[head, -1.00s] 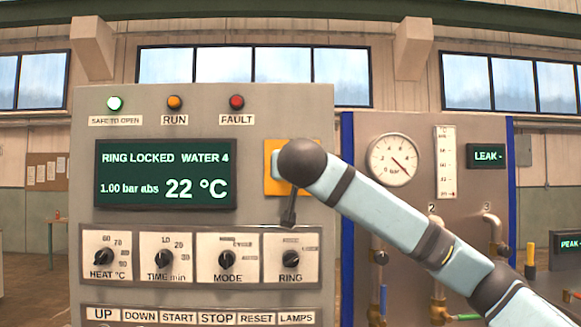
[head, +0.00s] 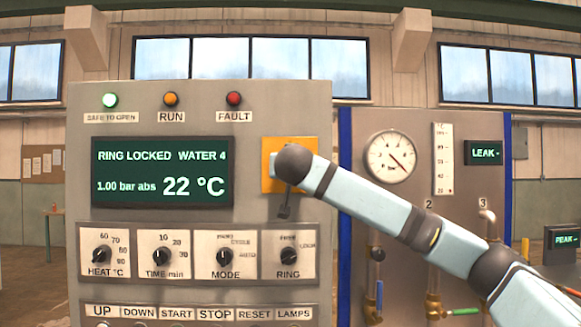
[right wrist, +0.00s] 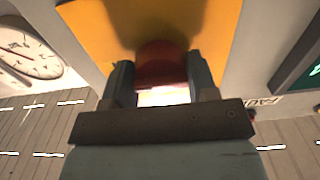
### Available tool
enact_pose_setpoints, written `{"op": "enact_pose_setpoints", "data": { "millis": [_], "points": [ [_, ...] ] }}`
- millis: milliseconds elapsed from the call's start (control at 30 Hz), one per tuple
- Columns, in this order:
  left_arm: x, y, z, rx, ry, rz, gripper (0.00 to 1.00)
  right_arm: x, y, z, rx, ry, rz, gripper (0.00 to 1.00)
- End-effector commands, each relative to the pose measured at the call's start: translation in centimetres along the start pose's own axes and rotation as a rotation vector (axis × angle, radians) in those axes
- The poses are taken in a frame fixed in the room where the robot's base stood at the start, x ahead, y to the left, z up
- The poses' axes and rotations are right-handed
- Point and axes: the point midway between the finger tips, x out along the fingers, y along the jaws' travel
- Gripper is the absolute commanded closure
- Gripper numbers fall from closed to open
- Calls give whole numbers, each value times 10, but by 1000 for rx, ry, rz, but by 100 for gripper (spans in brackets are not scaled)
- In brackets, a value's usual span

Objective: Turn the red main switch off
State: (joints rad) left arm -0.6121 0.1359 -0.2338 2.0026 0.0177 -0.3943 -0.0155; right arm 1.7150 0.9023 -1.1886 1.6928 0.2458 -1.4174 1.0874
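The red main switch (right wrist: 163,62) shows in the right wrist view as a red knob on a yellow plate (right wrist: 90,25). My right gripper (right wrist: 162,85) has one finger on each side of it, and the red part fills the gap between the fingers. In the head view the yellow plate (head: 268,165) is on the grey control panel (head: 250,110), right of the display. My right arm's wrist covers the switch and the gripper there. My left gripper is not in view.
The display (head: 163,172) reads RING LOCKED, WATER 4, 22 °C. Below are HEAT, TIME, MODE and RING (head: 288,256) dials and a row of labelled buttons. A pressure gauge (head: 391,157) and pipes stand to the right.

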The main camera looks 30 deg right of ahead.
Motion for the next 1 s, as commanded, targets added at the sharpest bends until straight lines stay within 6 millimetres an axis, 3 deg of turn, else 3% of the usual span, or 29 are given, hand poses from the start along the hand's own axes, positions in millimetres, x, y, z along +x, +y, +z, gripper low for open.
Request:
{"op": "enact_pose_setpoints", "data": {
  "millis": [33, 100, 533, 767, 1000],
  "points": [
    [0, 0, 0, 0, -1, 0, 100, 0, 0, 0, 0, 0, 1, 61],
    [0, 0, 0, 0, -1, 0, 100, 0, 0, 0, 0, 0, 1, 71],
    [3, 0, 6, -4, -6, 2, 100, 0, -1, 3, -65, -2, -2, 71],
    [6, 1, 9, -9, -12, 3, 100, 0, -1, 3, -202, -4, -2, 71],
    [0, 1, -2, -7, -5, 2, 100, 0, 0, -2, -419, -3, -1, 71]
  ]
}}
